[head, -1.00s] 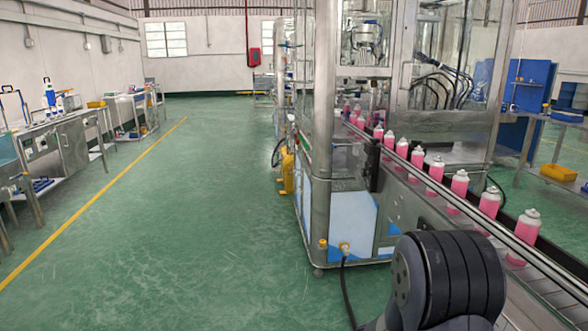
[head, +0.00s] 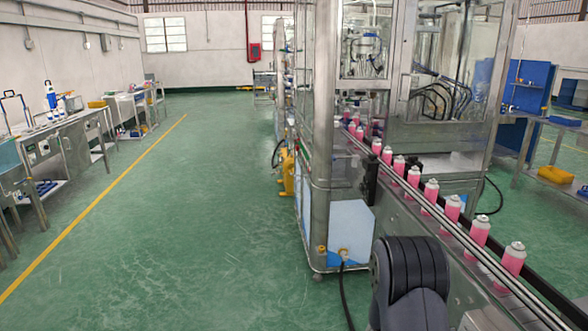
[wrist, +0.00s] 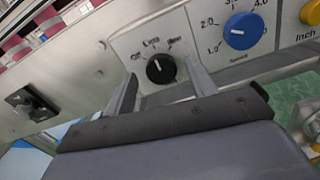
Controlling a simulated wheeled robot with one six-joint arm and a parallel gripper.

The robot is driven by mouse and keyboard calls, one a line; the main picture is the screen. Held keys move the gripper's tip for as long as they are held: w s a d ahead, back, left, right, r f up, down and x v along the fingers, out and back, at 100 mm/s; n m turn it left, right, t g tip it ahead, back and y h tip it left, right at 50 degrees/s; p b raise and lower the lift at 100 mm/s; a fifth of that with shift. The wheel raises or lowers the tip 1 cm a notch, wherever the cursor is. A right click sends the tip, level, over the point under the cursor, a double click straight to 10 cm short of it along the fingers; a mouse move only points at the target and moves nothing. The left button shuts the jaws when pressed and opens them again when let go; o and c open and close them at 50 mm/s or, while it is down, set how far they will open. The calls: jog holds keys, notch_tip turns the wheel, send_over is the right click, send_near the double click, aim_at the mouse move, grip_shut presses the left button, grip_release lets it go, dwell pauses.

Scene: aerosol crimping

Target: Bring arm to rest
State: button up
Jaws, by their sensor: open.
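My gripper (wrist: 162,78) shows in the wrist view with its two fingers apart and nothing held. A black selector knob (wrist: 161,69) with a white pointer mark appears between the fingertips, on a grey control panel (wrist: 120,45). I cannot tell how much gap lies between the fingers and the panel. In the head view a dark, rounded link of my arm stands at the lower right, in front of the conveyor (head: 440,255). My gripper is hidden in the head view.
A blue knob (wrist: 243,30) and a yellow button (wrist: 311,12) sit right of the black knob. Pink spray cans (head: 478,230) line the conveyor, which runs into a glazed machine (head: 345,190). Workbenches (head: 68,140) stand along the left wall. The green floor (head: 190,230) between is clear.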

jog(key=s+a+n, duration=0.1)
jog(key=a, duration=0.8)
jog(key=shift+s+a+b, duration=0.15)
jog(key=shift+a+b, duration=0.1)
jog(key=shift+b, duration=0.05)
jog(key=shift+d, duration=0.1)
